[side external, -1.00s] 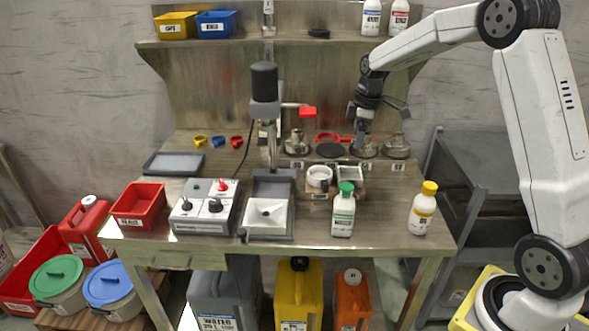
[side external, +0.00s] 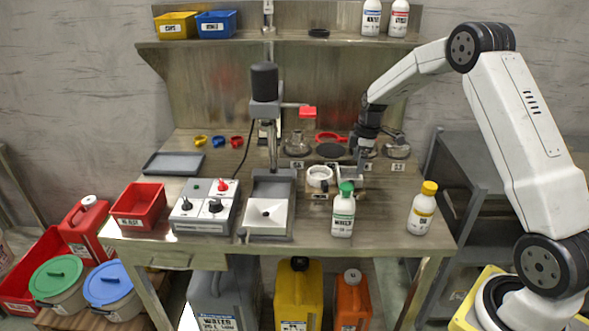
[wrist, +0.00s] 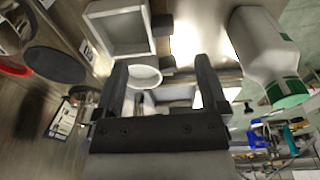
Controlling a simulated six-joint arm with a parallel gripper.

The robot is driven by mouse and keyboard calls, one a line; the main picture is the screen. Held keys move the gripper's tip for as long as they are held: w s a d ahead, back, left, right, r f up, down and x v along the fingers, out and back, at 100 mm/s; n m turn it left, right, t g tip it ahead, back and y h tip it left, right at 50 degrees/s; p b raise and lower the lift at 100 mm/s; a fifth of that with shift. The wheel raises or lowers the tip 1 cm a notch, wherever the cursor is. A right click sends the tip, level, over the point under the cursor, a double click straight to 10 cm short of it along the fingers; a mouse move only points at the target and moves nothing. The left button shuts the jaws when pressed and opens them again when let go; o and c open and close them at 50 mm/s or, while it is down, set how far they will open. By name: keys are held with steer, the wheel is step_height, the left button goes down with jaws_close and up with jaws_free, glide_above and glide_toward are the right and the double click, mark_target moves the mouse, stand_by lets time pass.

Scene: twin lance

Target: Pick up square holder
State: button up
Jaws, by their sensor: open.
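The square holder (wrist: 118,32) is a white, open square box at the top left of the wrist view. In the side view it is largely hidden by my gripper (side external: 359,168), which is low over the right part of the small rack on the bench. In the wrist view my gripper (wrist: 162,68) is open, with nothing held. The square holder lies beyond and left of the fingertips there, not between them. A round white holder (side external: 319,175) sits left of my gripper; it also shows between the fingers in the wrist view (wrist: 145,76).
A green-capped bottle (side external: 343,213) stands close in front of the rack, also large at right in the wrist view (wrist: 262,50). A yellow-capped bottle (side external: 422,210) stands further right. Glass flasks (side external: 297,144) and a mixer stand (side external: 265,95) are behind and left.

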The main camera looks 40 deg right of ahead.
mark_target(352, 182)
steer(key=shift+w+a+f, duration=0.1)
steer(key=shift+w+f, duration=0.05)
steer(key=shift+f, duration=1.15)
steer(key=shift+w+a+f, duration=0.1)
steer(key=shift+a+f, duration=0.1)
steer(key=shift+f, duration=1.1)
steer(key=shift+w+a+f, duration=0.1)
steer(key=shift+a+f, duration=0.05)
steer(key=shift+f, duration=1.15)
jaws_close()
